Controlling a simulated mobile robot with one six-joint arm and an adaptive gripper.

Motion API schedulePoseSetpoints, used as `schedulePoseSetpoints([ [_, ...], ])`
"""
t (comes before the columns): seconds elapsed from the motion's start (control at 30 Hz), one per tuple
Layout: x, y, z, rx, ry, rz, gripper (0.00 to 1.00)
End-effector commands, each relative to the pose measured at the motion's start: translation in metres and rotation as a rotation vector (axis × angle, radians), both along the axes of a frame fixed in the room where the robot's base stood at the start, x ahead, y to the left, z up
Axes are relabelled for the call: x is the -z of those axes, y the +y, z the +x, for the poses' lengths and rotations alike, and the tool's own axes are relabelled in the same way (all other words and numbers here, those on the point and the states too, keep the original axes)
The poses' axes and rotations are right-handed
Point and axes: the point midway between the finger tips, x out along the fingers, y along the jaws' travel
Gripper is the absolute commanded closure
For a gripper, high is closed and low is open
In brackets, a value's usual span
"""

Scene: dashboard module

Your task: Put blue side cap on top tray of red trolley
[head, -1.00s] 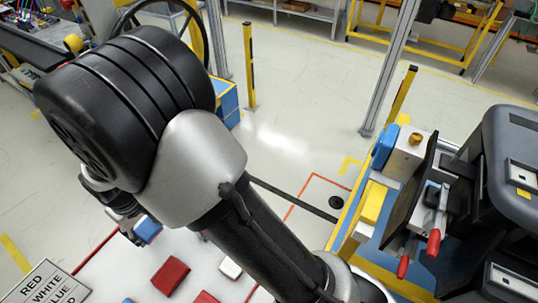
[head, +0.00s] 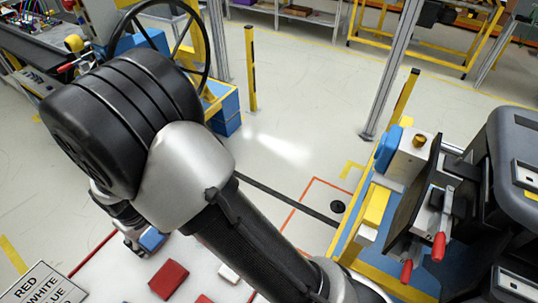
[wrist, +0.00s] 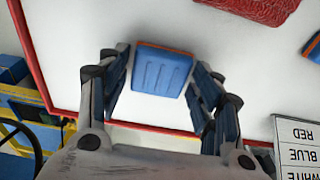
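A blue side cap (wrist: 162,70) with a grooved face and orange edges lies on a white surface (wrist: 75,22) with a red edge. My gripper (wrist: 161,88) is open, with one finger on each side of the cap. The left finger looks very close to it; a small gap shows at the right. Whether either finger touches cannot be told. In the head view the cap (head: 152,239) shows beside my gripper (head: 138,247), which is partly hidden by my arm. I cannot make out a separate red trolley or its top tray.
A red cap (head: 169,279) and a white cap (head: 228,273) lie nearby. A sign (head: 40,288) reads red, white, blue. At the right stand a fixture with red-handled clamps (head: 438,245) and a yellow block (head: 375,205). Open floor (head: 290,120) lies beyond.

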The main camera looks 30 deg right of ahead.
Motion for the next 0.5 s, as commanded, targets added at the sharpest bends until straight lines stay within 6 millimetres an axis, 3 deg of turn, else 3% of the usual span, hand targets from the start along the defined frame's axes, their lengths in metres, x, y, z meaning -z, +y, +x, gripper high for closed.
schedulePoseSetpoints([
  [0.1, 0.0003, 0.0000, 0.0000, 0.000, 0.000, 0.000, 0.31],
  [0.5, -0.0063, 0.0001, 0.0002, 0.000, -0.001, 0.000, 0.31],
])
